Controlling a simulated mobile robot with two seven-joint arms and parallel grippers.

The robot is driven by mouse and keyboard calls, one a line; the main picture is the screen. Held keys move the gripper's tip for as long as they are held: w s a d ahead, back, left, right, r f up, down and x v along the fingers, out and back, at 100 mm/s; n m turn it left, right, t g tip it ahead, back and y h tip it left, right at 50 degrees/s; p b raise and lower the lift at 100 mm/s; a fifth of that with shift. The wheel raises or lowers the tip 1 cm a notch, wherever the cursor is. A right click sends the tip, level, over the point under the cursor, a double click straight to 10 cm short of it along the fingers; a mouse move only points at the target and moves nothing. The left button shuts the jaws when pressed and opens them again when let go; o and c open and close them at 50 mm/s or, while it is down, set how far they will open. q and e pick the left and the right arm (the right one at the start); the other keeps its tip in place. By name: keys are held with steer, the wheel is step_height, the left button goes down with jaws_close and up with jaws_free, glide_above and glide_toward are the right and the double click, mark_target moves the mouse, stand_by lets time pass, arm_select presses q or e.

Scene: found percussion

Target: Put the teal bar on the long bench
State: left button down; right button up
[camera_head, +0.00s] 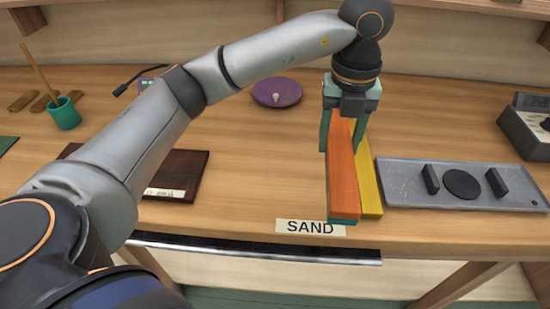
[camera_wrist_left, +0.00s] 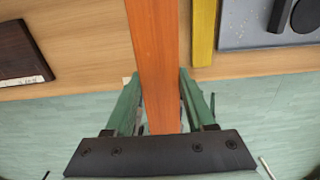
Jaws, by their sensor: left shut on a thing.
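My left gripper (camera_head: 344,142) points down over the wooden bench (camera_head: 240,185), its green fingers on both sides of an orange bar (camera_head: 343,175). It is shut on this bar, which also runs between the fingers in the left wrist view (camera_wrist_left: 155,50). A thin teal strip (camera_head: 342,221) shows under the orange bar's near end. It looks like the teal bar, mostly hidden beneath the orange one. A yellow bar (camera_head: 371,180) lies close along the right side. My right gripper is not in view.
A grey tray (camera_head: 400,194) with black pieces stands right of the bars. A dark board (camera_head: 185,175) lies to the left, a purple dish (camera_head: 290,97) behind, and a teal cup (camera_head: 64,117) at far left. A "SAND" label (camera_head: 310,227) marks the bench's front edge.

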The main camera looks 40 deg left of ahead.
arm_select(q)
steer(key=w+a+f, duration=0.2)
steer(key=a+f, duration=0.2)
steer(key=a, duration=0.4)
glide_above(283, 161)
steer(key=d, duration=0.1)
step_height(283, 161, down, 4)
steer(key=shift+s+f+p, duration=0.1)
steer(key=shift+f+p, duration=0.15)
steer(key=shift+p, duration=0.1)
steer(key=shift+a+f, duration=0.35)
steer(key=shift+f, duration=0.15)
steer(key=shift+a+f, duration=0.2)
steer(key=shift+f, duration=1.55)
steer(key=shift+f, duration=0.2)
steer(key=shift+c, duration=1.2)
jaws_free()
